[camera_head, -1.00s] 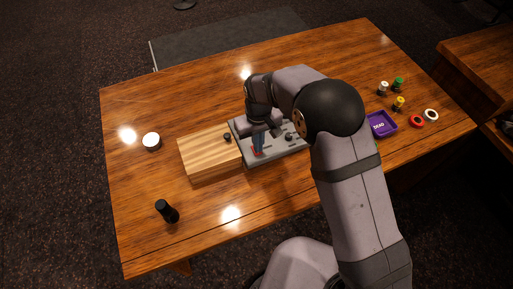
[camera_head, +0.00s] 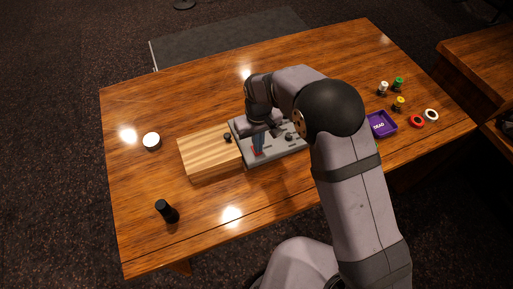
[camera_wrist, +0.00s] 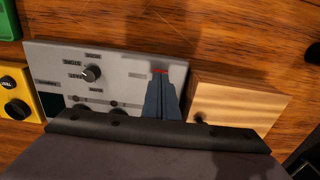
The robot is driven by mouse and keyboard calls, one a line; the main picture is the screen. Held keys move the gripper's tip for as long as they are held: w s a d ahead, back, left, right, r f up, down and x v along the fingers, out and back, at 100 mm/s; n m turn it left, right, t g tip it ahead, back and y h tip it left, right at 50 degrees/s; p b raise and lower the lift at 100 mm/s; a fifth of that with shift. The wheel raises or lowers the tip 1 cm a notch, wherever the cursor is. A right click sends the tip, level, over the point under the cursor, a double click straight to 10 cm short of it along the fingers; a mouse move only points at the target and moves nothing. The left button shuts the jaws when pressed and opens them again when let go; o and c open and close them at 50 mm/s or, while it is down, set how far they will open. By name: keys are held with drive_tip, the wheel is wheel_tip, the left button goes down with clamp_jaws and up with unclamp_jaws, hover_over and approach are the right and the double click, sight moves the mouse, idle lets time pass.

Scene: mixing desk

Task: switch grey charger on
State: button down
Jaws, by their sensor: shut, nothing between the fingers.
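The grey charger (camera_head: 291,147) is a flat grey panel with knobs and small slots, in the middle of the table, partly hidden by my arm. In the wrist view its panel (camera_wrist: 115,60) shows a dark knob (camera_wrist: 91,73) with a ring of labels. A red part (camera_wrist: 161,71) shows at the fingertips, near the panel's edge beside the wooden block. My gripper (camera_wrist: 162,80) is shut, its fingers pointing down over this red part; I cannot tell whether they touch it. In the head view my gripper (camera_head: 258,150) is at the panel's left end.
A striped wooden block (camera_head: 208,157) with a dark knob adjoins the panel's left side. A purple tray (camera_head: 382,125) stands to the right. A black cylinder (camera_head: 166,211) and a white-topped round object (camera_head: 151,141) stand at left. The front of the table is mostly clear.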

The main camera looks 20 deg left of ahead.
drive_tip(key=shift+f+b, duration=0.45)
drive_tip(key=shift+f, duration=0.25)
idle(0.6)
drive_tip(key=shift+r, duration=0.1)
wheel_tip(320, 180, up, 7)
drive_tip(key=p, duration=0.5)
idle(0.4)
idle(0.5)
drive_tip(key=shift+f, duration=0.35)
drive_tip(key=s+d+f+g+h, duration=0.2)
drive_tip(key=s+d, duration=1)
drive_tip(key=d, duration=0.1)
drive_tip(key=s+d+r+m, duration=0.2)
drive_tip(key=s+d+r, duration=0.1)
drive_tip(key=d, duration=0.3)
drive_tip(key=s+d+r+m, duration=0.2)
drive_tip(key=d+r, duration=0.1)
drive_tip(key=d, duration=0.4)
drive_tip(key=w+d+r+m+t+y, duration=0.2)
drive_tip(key=w+d+r+m, duration=0.1)
drive_tip(key=d+r+m, duration=0.2)
drive_tip(key=shift+w+d+r, duration=0.2)
drive_tip(key=shift+w+d, duration=0.2)
drive_tip(key=shift+d, duration=0.85)
